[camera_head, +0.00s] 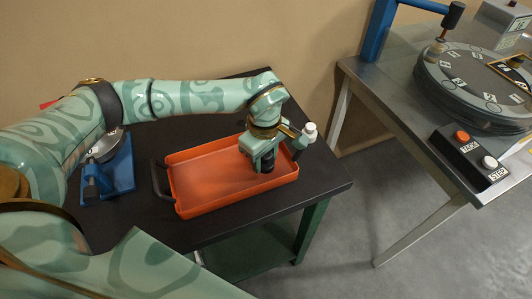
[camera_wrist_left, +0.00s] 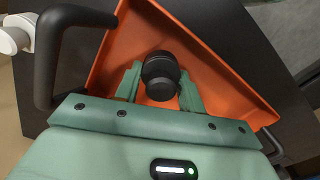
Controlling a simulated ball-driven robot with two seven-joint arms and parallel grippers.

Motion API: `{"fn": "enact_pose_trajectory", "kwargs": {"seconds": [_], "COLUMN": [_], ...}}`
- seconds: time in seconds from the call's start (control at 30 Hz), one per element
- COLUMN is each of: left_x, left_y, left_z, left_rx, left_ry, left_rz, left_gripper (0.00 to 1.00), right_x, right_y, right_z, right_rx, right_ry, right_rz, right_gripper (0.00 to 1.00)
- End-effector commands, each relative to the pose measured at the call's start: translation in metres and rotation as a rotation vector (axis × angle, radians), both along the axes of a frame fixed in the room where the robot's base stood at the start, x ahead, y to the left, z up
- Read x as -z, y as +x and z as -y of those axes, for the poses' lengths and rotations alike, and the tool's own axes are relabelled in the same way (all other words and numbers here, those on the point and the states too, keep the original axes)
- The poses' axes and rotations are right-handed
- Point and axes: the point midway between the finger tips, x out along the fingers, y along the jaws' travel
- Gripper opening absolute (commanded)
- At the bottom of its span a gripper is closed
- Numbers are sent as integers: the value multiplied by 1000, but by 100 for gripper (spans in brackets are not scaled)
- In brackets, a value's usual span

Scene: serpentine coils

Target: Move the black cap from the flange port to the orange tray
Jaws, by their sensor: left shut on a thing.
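The black cap (camera_wrist_left: 160,72) is between the two green fingers of my left gripper (camera_wrist_left: 160,92), which is shut on it. In the head view the left gripper (camera_head: 262,160) points down over the right half of the orange tray (camera_head: 200,206), with the black cap (camera_head: 267,166) at its tips. I cannot tell whether the cap touches the tray floor. The rest of the tray floor that shows is empty. My right gripper is not in view.
The tray lies on a black table (camera_head: 325,185) and has a black handle (camera_head: 160,178) at its left. A blue stand (camera_head: 118,172) with a metal flange is at the table's left. A small white object (camera_head: 309,129) is beside the gripper. A second bench with a round dial (camera_head: 470,85) stands right.

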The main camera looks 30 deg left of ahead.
Motion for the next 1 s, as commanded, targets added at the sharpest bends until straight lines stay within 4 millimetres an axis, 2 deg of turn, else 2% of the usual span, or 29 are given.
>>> {"fn": "enact_pose_trajectory", "kwargs": {"seconds": [0.27, 0.3, 0.37, 0.63, 0.73, 0.87, 1.0], "left_x": [1, 1, 1, 1, -5, -28, -67], "left_y": [0, 0, 0, 0, 1, 1, 2], "left_z": [0, 0, 0, 0, 0, 0, 0], "left_rx": [0, 0, 0, 0, 0, 0, 0], "left_ry": [0, 0, -1, 0, -1, 0, 0], "left_rz": [2, 2, 2, 1, 3, 7, 9], "left_gripper": [17, 48, 64, 65, 65, 65, 65], "right_x": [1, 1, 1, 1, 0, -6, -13], "right_y": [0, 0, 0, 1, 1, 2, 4], "right_z": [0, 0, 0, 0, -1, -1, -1], "right_rx": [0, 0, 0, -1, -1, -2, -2], "right_ry": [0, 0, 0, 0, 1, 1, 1], "right_rz": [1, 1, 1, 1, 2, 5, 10], "right_gripper": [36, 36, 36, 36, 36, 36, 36]}}
